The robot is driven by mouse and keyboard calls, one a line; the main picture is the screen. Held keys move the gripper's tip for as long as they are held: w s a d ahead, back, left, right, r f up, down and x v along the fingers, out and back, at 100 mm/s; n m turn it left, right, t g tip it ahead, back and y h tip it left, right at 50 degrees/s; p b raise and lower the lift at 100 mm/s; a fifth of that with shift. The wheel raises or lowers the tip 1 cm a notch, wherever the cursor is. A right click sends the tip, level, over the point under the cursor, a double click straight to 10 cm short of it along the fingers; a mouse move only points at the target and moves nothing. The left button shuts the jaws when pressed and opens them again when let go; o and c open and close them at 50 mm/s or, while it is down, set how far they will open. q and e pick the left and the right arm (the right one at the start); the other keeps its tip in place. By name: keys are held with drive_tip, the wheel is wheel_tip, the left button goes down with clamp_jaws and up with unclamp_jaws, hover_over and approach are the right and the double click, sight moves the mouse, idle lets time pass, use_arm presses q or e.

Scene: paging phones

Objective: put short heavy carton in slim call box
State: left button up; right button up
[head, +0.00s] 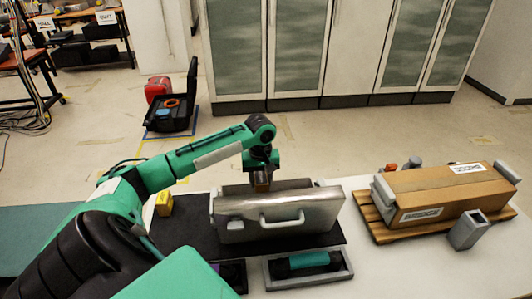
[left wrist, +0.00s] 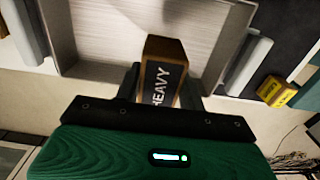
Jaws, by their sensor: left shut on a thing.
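My left gripper (head: 262,178) is shut on a short brown carton (head: 262,187). In the left wrist view the carton (left wrist: 166,60) shows a dark face with the word HEAVY between the two dark fingers (left wrist: 162,88). A silver metal box with a front handle (head: 285,212), which looks like the slim call box, stands on a dark mat (head: 325,238). The carton is at the box's back rim, left of its middle. In the left wrist view the box's pale metal walls (left wrist: 95,35) lie around and beyond the carton. I cannot tell how far down the carton reaches. My right gripper is not in view.
A long brown carton (head: 445,190) lies on a wooden pallet (head: 385,232) at the right, with a grey open holder (head: 468,230) before it. A grey tray with a teal handset (head: 309,261) lies before the box. A yellow block (head: 164,204) stands left of the box.

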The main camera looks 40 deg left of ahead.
use_arm(q)
wheel_tip(320, 180, down, 12)
drive_tip(key=shift+f+p, duration=0.2)
drive_tip(key=shift+p, duration=0.75)
drive_tip(key=shift+f, duration=0.1)
drive_tip(key=o, duration=1.1)
drive_tip(key=shift+o, duration=0.6)
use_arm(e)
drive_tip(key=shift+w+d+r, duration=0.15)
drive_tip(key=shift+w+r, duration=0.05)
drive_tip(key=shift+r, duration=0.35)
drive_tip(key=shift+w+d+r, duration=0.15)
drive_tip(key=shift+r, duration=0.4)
